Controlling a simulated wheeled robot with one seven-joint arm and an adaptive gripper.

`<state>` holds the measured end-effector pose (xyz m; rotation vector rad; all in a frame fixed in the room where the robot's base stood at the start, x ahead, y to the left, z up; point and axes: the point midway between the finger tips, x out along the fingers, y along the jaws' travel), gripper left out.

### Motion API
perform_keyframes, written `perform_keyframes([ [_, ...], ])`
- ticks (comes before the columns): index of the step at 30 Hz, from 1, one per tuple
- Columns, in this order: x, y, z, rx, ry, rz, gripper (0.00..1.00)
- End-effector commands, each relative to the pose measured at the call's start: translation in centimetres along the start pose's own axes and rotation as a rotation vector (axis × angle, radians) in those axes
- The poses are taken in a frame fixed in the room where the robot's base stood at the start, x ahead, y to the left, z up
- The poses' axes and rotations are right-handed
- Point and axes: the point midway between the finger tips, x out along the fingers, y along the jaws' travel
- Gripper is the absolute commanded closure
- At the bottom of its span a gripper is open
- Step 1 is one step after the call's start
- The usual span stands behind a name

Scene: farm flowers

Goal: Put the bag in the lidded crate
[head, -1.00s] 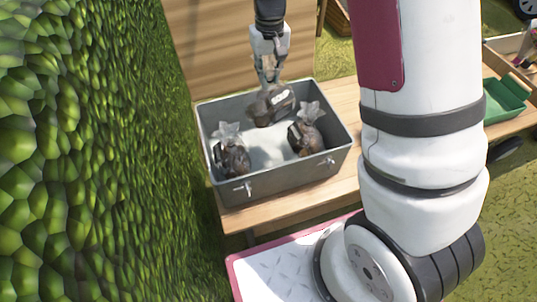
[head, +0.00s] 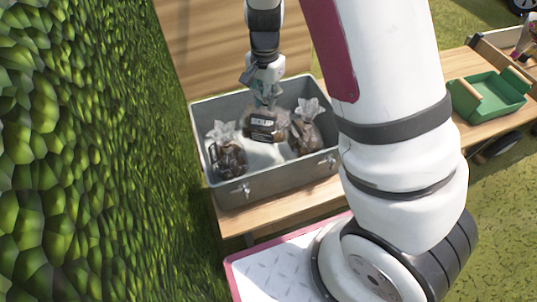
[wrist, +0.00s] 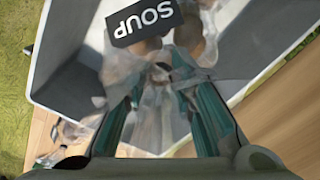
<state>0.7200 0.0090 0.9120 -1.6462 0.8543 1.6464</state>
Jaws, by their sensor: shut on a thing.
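My gripper (head: 265,98) is shut on a bag (head: 264,126) with brown contents and a dark label reading SOUP. The bag hangs upright inside the grey crate (head: 278,182), between two other bags. In the wrist view the label of the held bag (wrist: 148,20) faces the camera, and the clear bag top is between the fingers (wrist: 165,95). Whether the bag touches the crate floor, I cannot tell. The crate is open at the top, with latches on its front wall. The wooden panel (head: 200,45) behind it may be its lid; I cannot tell.
Similar bags stand in the crate at left (head: 228,155) and right (head: 306,128). The crate sits on a wooden table (head: 285,204). A leafy green hedge (head: 90,150) is close on the left. A green tray (head: 487,97) stands on the table at right.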

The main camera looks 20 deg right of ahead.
Motion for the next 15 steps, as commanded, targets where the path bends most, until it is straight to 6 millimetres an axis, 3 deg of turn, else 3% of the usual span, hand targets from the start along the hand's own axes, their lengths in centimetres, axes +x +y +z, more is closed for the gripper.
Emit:
perform_keyframes([
  [15,2.7,0.1,-0.4,0.714,0.000,0.001,1.00],
])
